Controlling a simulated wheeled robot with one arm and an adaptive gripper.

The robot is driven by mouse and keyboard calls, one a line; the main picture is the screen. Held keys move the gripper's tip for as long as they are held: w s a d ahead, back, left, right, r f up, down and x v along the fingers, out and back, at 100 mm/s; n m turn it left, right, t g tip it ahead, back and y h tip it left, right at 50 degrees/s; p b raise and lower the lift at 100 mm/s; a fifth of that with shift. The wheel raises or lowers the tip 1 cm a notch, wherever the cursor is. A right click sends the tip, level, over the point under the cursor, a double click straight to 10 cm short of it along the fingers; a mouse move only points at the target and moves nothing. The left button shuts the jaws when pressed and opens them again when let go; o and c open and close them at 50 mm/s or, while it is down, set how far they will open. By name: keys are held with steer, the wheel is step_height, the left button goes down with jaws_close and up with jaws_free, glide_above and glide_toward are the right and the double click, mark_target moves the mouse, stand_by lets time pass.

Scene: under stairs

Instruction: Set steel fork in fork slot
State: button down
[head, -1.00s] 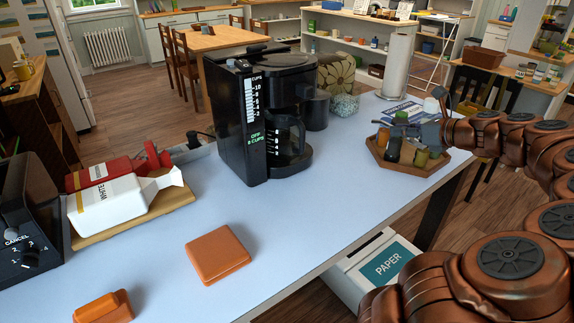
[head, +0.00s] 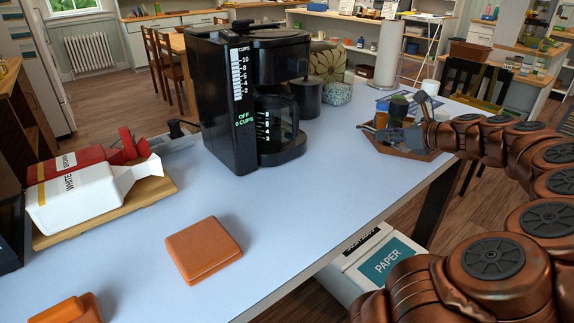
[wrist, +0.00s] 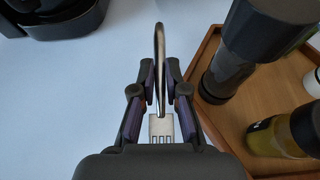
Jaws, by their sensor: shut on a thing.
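My gripper (wrist: 160,88) is shut on the steel fork (wrist: 159,45), a thin metal piece. In the wrist view the fork's tines (wrist: 161,128) show near the palm and its handle reaches out past the fingertips. In the head view my gripper (head: 386,138) is at the near left side of the wooden tray (head: 420,156), over the blue-white table. The fork is too small to make out there. I cannot identify a fork slot in either view.
The tray (wrist: 204,122) holds a dark grinder (wrist: 230,75) and a yellow jar (wrist: 275,138) close right of my gripper. A black coffee maker (head: 215,100) stands left. An orange box (head: 203,248) and bread bags (head: 85,197) lie nearer. The table's middle is clear.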

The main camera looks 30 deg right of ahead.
glide_above(335, 139)
steer(key=shift+a+f, duration=0.1)
steer(key=shift+f, duration=2.5)
steer(key=c, duration=1.2)
jaws_free()
steer(key=shift+f, duration=0.15)
